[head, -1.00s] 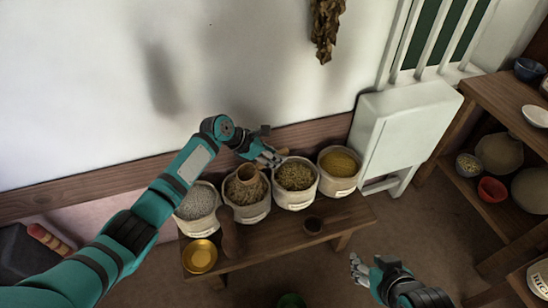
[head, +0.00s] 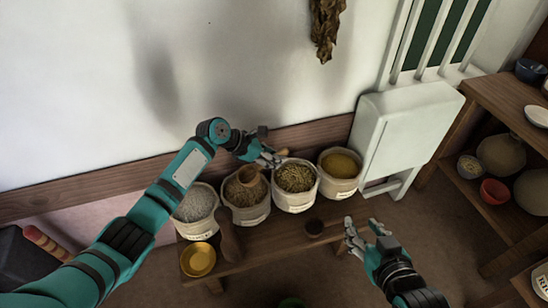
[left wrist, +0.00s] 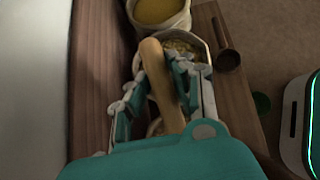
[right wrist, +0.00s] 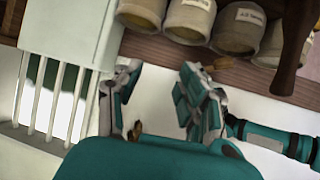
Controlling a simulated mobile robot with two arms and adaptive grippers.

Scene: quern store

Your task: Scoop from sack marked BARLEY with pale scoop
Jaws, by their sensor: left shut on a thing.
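The pale scoop (head: 254,175) has its bowl low at the top of the second sack from the left (head: 246,212), which holds brownish grain. My left gripper (head: 268,158) is shut on the scoop's handle (left wrist: 162,82); the handle end sticks out beyond the fingers. Whether the bowl is in the grain is unclear. The sack labels are too small to read, so I cannot tell which says BARLEY. My right gripper (head: 362,233) is open and empty, right of the bench; its spread fingers also show in the right wrist view (right wrist: 158,100).
Other sacks hold white grain (head: 195,204), greenish grain (head: 295,180) and yellow grain (head: 340,164). On the bench (head: 270,240) are a gold bowl (head: 198,259), a brown object (head: 229,238) and a dark scoop (head: 315,227). Shelves (head: 500,120) stand right.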

